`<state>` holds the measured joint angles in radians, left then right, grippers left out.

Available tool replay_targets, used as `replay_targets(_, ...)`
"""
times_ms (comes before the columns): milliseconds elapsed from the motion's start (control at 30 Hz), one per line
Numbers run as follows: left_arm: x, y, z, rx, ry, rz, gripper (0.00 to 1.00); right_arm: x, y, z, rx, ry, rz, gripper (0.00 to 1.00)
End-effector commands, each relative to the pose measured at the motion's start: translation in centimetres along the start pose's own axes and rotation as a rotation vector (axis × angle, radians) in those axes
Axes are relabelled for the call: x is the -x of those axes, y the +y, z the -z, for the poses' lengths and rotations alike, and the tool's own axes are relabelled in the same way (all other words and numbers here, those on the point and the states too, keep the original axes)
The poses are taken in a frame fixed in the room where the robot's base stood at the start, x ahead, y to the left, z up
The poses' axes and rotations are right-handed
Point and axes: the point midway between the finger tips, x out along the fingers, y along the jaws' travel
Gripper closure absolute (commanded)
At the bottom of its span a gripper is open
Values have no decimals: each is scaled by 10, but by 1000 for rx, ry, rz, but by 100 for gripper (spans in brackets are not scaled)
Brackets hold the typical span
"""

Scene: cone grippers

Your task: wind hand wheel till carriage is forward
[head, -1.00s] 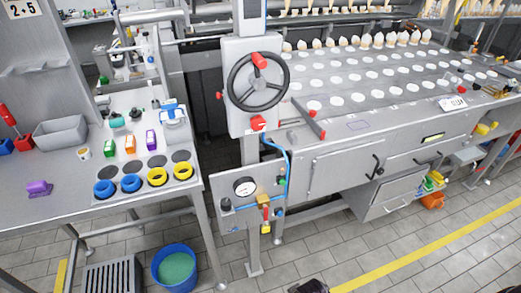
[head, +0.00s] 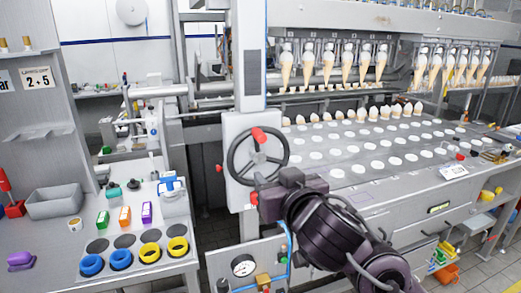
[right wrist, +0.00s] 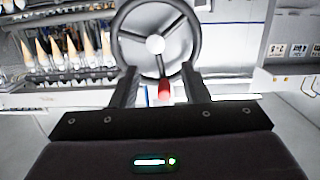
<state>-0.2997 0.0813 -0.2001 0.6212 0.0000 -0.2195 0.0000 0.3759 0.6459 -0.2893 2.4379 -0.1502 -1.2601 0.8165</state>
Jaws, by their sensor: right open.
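The hand wheel (head: 281,160) is a dark three-spoke ring on a pale upright panel, with its red knob (head: 258,135) at the top of the rim. My right gripper (head: 262,188) is in front of the wheel's lower right part, and its arm comes in from the bottom right. In the right wrist view the open fingers (right wrist: 158,74) stand either side of the red knob (right wrist: 165,88), with gaps on both sides. Nothing is held. A row of holders with cones (head: 329,65) hangs at the back; I cannot tell whether it belongs to the carriage. My left gripper is not in view.
A machine bed (head: 345,155) with rows of holes extends right of the wheel. On the left, a steel table (head: 55,250) carries yellow and blue rings, coloured boxes and a grey bin (head: 55,201). A pressure gauge (head: 243,265) sits below the wheel.

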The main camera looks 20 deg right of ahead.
Motion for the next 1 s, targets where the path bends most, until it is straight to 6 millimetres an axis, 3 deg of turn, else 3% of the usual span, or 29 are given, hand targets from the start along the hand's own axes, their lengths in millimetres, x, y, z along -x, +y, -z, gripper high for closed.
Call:
replay_targets(33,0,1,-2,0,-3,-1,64,2,0,20,1,52,2,59)
replay_targets(100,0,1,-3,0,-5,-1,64,4,0,37,-10,98,7,59)
replay_targets(200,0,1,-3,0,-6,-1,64,5,0,51,-19,134,13,59)
replay_targets(333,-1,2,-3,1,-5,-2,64,-4,0,56,-22,142,14,59)
replay_targets(733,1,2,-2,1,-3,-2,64,-62,-1,64,-23,139,13,59)
replay_targets(1000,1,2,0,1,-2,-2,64,-72,-1,64,-23,139,15,59)
